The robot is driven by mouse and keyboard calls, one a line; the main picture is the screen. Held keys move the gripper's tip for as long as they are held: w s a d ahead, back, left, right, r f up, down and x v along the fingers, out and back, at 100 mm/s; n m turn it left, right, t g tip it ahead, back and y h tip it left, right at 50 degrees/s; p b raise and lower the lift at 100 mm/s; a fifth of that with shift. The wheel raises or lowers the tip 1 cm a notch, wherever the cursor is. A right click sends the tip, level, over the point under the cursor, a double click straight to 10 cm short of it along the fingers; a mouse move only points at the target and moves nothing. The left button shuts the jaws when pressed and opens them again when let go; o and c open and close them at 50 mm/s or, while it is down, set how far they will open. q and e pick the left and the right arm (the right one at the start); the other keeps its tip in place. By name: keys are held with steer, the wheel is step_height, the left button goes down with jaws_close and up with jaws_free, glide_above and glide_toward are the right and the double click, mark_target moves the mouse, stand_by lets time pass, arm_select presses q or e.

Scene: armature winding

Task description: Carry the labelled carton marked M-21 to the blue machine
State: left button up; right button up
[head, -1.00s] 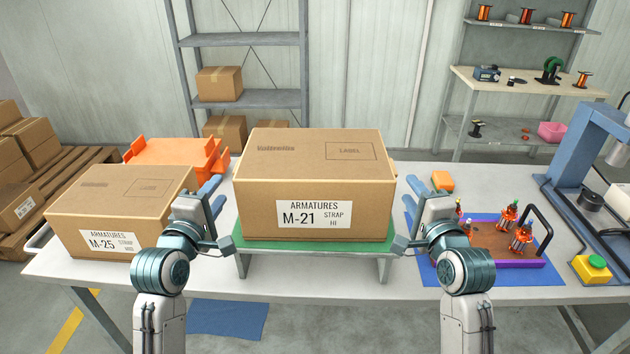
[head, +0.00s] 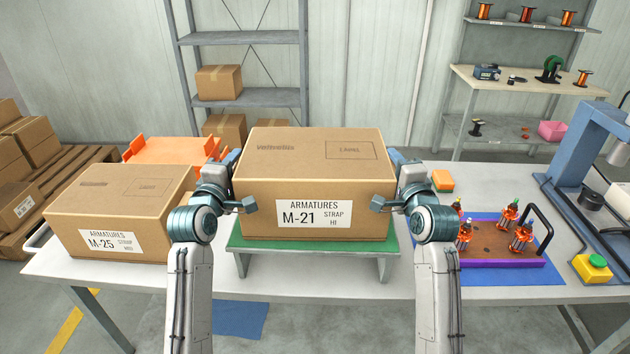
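The carton marked M-21 (head: 315,180) is brown, with a white "ARMATURES M-21 STRAP HI" label facing me. It stands upright on a low green-topped stand (head: 310,248) in the middle of the table. My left gripper (head: 229,166) is at the carton's left side and my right gripper (head: 398,165) at its right side. Both look close against the walls, but contact is hard to tell. Their fingertips are partly hidden, so their opening is unclear. The blue machine (head: 577,150) stands at the table's right end.
A similar carton marked M-25 (head: 120,210) sits left of the stand, near my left arm. An orange tray (head: 165,150) lies behind it. Right of the stand are an orange block (head: 442,180), a board with several wound armatures (head: 490,251) and a yellow box with a green button (head: 592,267).

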arm_select(q)
jaws_close()
arm_select(e)
jaws_close()
arm_select(q)
steer(key=shift+f, duration=0.1)
arm_select(e)
steer(key=shift+f, duration=0.1)
stand_by(0.8)
arm_select(q)
steer(key=shift+r, duration=0.25)
arm_select(e)
steer(key=shift+r, duration=0.25)
